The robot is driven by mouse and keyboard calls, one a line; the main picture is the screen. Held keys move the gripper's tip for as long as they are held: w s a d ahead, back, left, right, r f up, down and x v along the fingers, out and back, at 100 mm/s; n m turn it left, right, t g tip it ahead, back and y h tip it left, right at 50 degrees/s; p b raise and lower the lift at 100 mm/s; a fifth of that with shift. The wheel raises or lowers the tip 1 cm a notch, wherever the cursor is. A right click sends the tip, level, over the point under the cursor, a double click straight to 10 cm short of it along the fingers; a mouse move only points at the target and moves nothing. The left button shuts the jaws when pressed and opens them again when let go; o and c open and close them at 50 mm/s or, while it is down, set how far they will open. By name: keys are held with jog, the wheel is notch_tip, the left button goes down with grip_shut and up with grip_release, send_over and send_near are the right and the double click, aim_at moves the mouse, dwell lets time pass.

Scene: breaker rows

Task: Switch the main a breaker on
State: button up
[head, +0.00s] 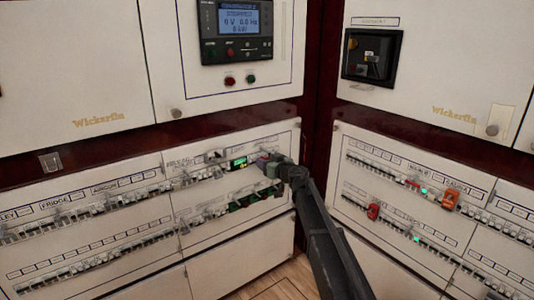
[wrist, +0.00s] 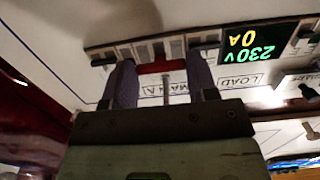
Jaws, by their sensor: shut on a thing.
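The main a breaker (wrist: 160,67) shows as a red part in the breaker row in the wrist view, with its MAIN A label (wrist: 165,90) upside down beside it. My gripper (wrist: 160,68) has one finger on each side of the red part and is shut on it. In the head view my gripper (head: 268,163) is at the right end of the upper row of the middle panel and hides the breaker. Whether its toggle is up or down cannot be told.
A lit meter (wrist: 253,45) reads 230 V and 0 A beside the breaker; it also shows in the head view (head: 239,163). A lower breaker row (head: 200,213) runs below. The right panel has an orange part (head: 451,200) and a red part (head: 373,211).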

jog(key=r+g+h+p, duration=0.1)
jog(key=p, duration=0.3)
jog(key=shift+r+g, duration=0.35)
jog(key=shift+g, duration=0.05)
jog(key=shift+h+p, duration=0.4)
jog(key=shift+f+g, duration=0.15)
jog(key=shift+g, duration=0.25)
jog(key=o, duration=0.9)
jog(key=shift+o, duration=0.2)
jog(key=p+v, duration=0.4)
jog(key=v, duration=0.6)
jog(key=shift+s, duration=0.25)
jog(key=shift+d, duration=0.15)
